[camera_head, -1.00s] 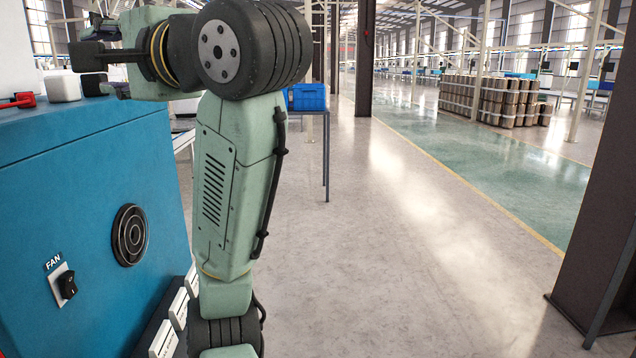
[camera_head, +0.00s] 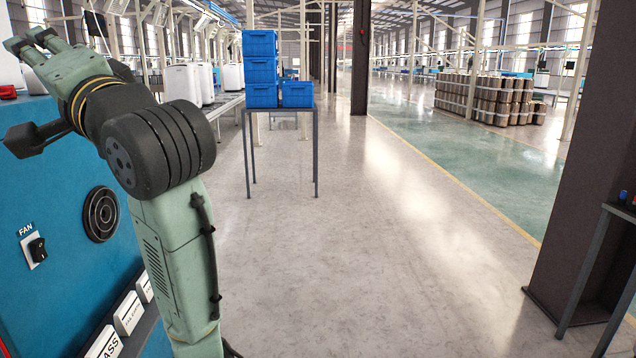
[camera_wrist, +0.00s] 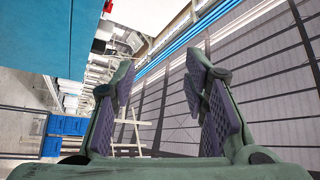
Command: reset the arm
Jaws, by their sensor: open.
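My gripper (camera_wrist: 160,105) shows in the wrist view with its two fingers apart and nothing between the dark ridged pads. In the head view my arm rises at the left, in front of the blue cabinet (camera_head: 60,285). The far end of the arm reaches the upper left, above the cabinet top. The wrist view is tilted and looks past the fingers toward the hall's roof and structure.
The blue cabinet has a FAN switch (camera_head: 37,249) and a round vent (camera_head: 101,214). Blue crates (camera_head: 262,70) stand on a grey table (camera_head: 280,108) ahead. A dark pillar (camera_head: 585,170) and a table (camera_head: 590,270) are at the right. The middle floor is clear.

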